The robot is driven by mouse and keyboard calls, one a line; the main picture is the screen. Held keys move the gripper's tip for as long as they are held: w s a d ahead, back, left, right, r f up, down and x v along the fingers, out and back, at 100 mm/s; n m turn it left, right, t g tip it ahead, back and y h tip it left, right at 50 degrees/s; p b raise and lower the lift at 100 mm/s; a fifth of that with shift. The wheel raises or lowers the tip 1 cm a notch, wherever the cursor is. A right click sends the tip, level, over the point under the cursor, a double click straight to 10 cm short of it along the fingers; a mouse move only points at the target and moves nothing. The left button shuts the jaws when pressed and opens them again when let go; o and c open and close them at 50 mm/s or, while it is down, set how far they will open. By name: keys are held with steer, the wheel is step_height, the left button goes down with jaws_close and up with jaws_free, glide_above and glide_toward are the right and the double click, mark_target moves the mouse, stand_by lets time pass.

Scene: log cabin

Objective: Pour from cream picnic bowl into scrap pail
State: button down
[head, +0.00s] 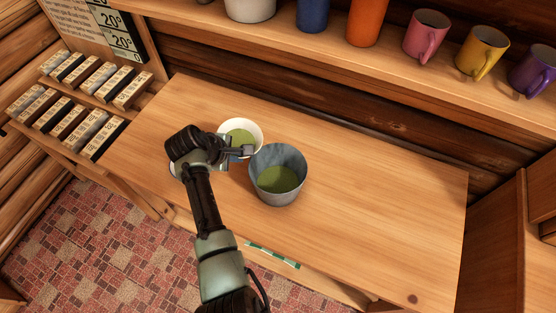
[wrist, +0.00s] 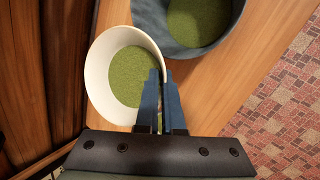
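The cream picnic bowl (head: 259,129) is at the back middle of the table with green contents inside; it fills the left middle of the wrist view (wrist: 94,80). The scrap pail (head: 290,156), blue-grey, stands to the right and front of the bowl, also with green inside; part of it shows at the top of the wrist view (wrist: 152,22). My gripper (head: 246,150) is at the bowl's near right rim. In the wrist view its fingers (wrist: 160,85) pinch the bowl's wall, one inside and one outside. I cannot tell whether the bowl is lifted.
The wooden table (head: 390,210) is clear to the right. A green-striped strip (head: 272,255) lies near the front edge. A shelf (head: 300,38) behind holds several mugs and containers. A rack of labelled blocks (head: 72,115) stands at left. A pale rim (head: 172,171) peeks beside my arm.

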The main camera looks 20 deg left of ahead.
steer(key=d+m+t+y+b, duration=0.1)
steer(key=d+m+y+b, duration=0.2)
steer(key=d+y+b, duration=0.4)
steer(key=y+b, duration=0.4)
steer(key=shift+s+m+t, duration=0.2)
steer(key=shift+m+t, duration=0.2)
steer(key=y+b, duration=0.1)
steer(key=b, duration=0.2)
steer(key=d+m+t+y+b, duration=0.1)
steer(key=b, duration=0.2)
steer(key=shift+r+b, duration=0.25)
steer(key=shift+b, duration=0.05)
steer(key=y+b, duration=0.1)
steer(key=b, duration=0.3)
steer(key=d+m+t+y+b, duration=0.1)
steer(key=b, duration=0.3)
steer(key=shift+s+b, duration=0.1)
steer(key=shift+b, duration=0.3)
steer(key=shift+r+p, duration=0.35)
steer(key=shift+p, duration=0.1)
steer(key=shift+a+p, duration=0.1)
steer(key=shift+p, duration=0.2)
